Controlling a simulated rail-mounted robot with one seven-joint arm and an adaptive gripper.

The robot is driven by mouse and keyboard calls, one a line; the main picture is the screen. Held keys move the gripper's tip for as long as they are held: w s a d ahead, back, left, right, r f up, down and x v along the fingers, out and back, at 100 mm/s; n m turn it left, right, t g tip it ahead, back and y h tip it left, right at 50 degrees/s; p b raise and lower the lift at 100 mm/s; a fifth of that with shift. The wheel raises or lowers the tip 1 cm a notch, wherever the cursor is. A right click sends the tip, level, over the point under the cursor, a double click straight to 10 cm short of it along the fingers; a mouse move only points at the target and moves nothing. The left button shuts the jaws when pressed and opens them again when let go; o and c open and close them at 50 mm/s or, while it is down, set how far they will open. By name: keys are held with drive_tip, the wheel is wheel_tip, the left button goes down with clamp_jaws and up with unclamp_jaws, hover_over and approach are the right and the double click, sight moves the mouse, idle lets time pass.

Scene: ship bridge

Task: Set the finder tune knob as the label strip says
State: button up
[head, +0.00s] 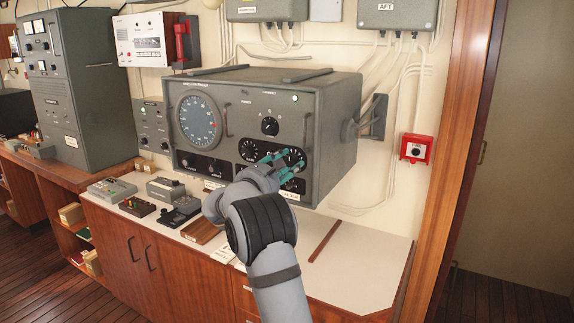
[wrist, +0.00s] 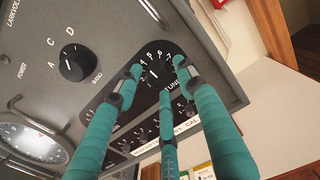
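My gripper (head: 283,160) has teal fingers at the panel's lower right. In the wrist view the fingertips of my gripper (wrist: 155,76) are spread around the tune knob, with the knob showing between them. I cannot tell whether they touch it. A white label strip (wrist: 187,126) runs along the panel's lower edge, partly hidden by a finger; its full text is not readable.
The band knob (wrist: 77,62), marked A, C, D, sits beside the tune dial. A round compass dial (head: 198,120) is at the panel's left. Small devices (head: 112,189) line the counter's left; the counter top (head: 360,265) at right is mostly clear. A red box (head: 416,148) is on the wall.

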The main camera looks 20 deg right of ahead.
drive_tip(key=shift+f, duration=0.1)
drive_tip(key=c, duration=0.9)
drive_tip(key=shift+f+m+b, duration=0.3)
drive_tip(key=shift+m+b, duration=0.2)
drive_tip(key=shift+b, duration=0.75)
drive_tip(key=shift+m+b, duration=0.5)
drive_tip(key=shift+b, duration=0.1)
clamp_jaws()
drive_tip(key=shift+r+m+b, duration=0.25)
drive_tip(key=shift+m+b, duration=0.25)
drive_tip(key=shift+m, duration=0.1)
drive_tip(key=o, duration=1.1)
unclamp_jaws()
drive_tip(key=shift+c, duration=0.2)
drive_tip(key=shift+o, duration=0.5)
drive_tip(key=shift+r, duration=0.15)
drive_tip(key=shift+a, duration=0.1)
